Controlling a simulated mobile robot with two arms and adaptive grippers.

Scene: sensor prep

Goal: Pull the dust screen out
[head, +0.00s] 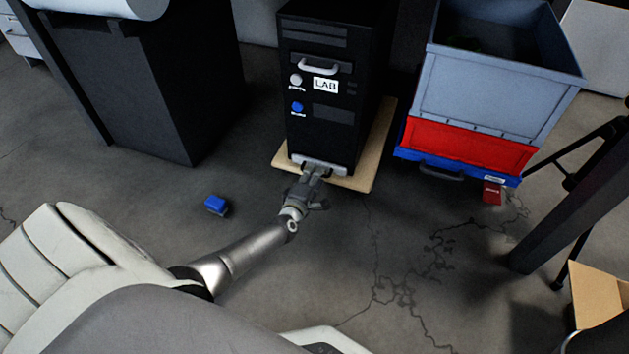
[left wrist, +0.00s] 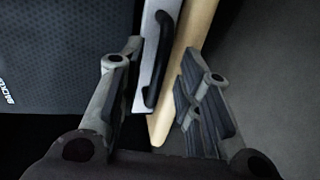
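The black computer tower (head: 318,125) with a LAB label stands upright on a tan board (head: 376,150). The dust screen (head: 341,171) shows as a pale strip low on the tower's front. In the left wrist view the dust screen (left wrist: 149,70) is a pale strip with a black bar handle (left wrist: 160,58). My left gripper (head: 316,173) is at the tower's base, right in front of the strip. In the left wrist view my left gripper (left wrist: 160,95) has its fingers apart, one on each side of the handle, with gaps visible. My right gripper is not in view.
A blue block (head: 215,204) lies on the floor left of my arm. A grey bin (head: 495,90) over a red crate (head: 468,146) stands to the right, with a small red object (head: 492,193) beside it. A dark cabinet (head: 170,90) stands left. The cracked floor in front is mostly clear.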

